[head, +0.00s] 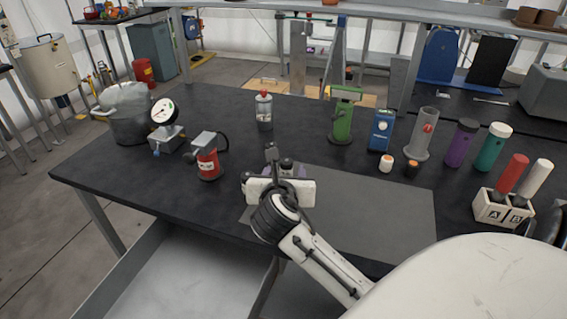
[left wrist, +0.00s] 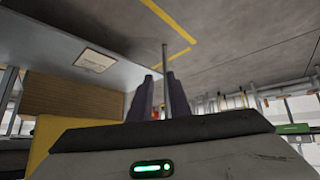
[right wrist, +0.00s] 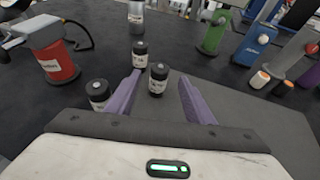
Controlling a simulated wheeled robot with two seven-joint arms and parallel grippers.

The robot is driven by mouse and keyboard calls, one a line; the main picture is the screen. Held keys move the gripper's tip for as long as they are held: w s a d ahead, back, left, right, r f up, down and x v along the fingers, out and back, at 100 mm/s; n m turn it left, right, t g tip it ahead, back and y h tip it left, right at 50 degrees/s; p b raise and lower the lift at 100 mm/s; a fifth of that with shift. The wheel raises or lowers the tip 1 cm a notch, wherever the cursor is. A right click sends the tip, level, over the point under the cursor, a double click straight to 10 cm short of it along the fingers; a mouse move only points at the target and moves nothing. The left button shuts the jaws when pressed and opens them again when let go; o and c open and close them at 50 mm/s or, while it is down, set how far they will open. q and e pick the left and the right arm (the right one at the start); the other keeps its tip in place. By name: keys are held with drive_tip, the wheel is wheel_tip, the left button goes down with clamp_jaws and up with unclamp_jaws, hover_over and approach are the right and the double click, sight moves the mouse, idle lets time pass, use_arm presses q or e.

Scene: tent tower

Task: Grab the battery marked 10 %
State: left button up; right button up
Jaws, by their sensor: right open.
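Three small dark cylinders with pale labels, like batteries, show in the right wrist view: one at the left (right wrist: 98,93), one farther back (right wrist: 139,55) and one in the middle (right wrist: 158,78). Their markings are too small to read. My right gripper (right wrist: 159,80) is open, its purple fingers either side of the middle cylinder in the picture; contact cannot be told. In the head view my right gripper (head: 281,175) partly hides the cylinders. My left gripper (left wrist: 160,78) shows only in its wrist view; its fingers are close together, with a thin grey pole seen between them.
A red device (head: 207,163) stands left of the cylinders, with a grey bottle (head: 264,112) behind. A green device (head: 342,120), blue box (head: 381,130) and small orange-and-white jar (head: 386,163) stand to the right.

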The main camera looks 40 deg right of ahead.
sight(286, 168)
drive_tip(key=x, duration=0.6)
drive_tip(key=shift+a+f, duration=0.1)
drive_tip(key=shift+f, duration=0.15)
drive_tip(key=c, duration=1.2)
